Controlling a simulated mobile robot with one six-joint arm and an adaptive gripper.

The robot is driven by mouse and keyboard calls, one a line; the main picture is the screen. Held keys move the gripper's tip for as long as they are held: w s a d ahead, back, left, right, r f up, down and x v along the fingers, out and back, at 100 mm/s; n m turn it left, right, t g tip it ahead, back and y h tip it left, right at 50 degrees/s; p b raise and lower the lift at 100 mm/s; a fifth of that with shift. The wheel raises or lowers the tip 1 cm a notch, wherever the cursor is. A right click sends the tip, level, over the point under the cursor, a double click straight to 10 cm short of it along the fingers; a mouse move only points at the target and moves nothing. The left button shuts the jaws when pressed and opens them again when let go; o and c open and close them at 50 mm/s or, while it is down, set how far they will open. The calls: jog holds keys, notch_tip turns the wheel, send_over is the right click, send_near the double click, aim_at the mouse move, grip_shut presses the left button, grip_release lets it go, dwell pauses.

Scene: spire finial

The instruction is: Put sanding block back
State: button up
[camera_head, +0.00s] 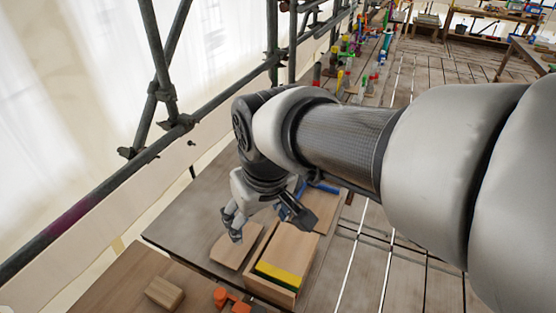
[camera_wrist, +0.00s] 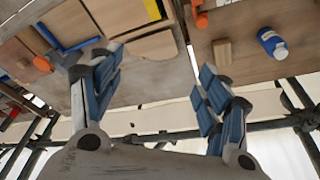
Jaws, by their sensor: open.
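A small plain wooden block (camera_head: 164,292), which looks like the sanding block, lies on the near wooden bench at the lower left of the head view. It also shows at the upper right of the wrist view (camera_wrist: 222,52). My gripper (camera_head: 268,224) is open and empty above the grey table, over a flat wooden board (camera_head: 237,246) and an open wooden box. In the wrist view its blue-padded fingers (camera_wrist: 160,80) are spread wide, with nothing between them. The block lies beyond the right finger, apart from it.
The wooden box (camera_head: 259,289) has yellow and green pieces at its near end. Orange tools (camera_head: 222,298) lie beside the block. Scaffold poles (camera_head: 160,90) run along the left. A blue tool (camera_head: 322,187) lies behind my gripper.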

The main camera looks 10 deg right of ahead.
jog(key=s+d+m+t, duration=0.1)
jog(key=s+d+m, duration=0.2)
jog(key=s+d, duration=0.5)
jog(key=s, duration=0.4)
jog(key=shift+d+t+h, duration=0.25)
jog(key=shift+t+h, duration=0.15)
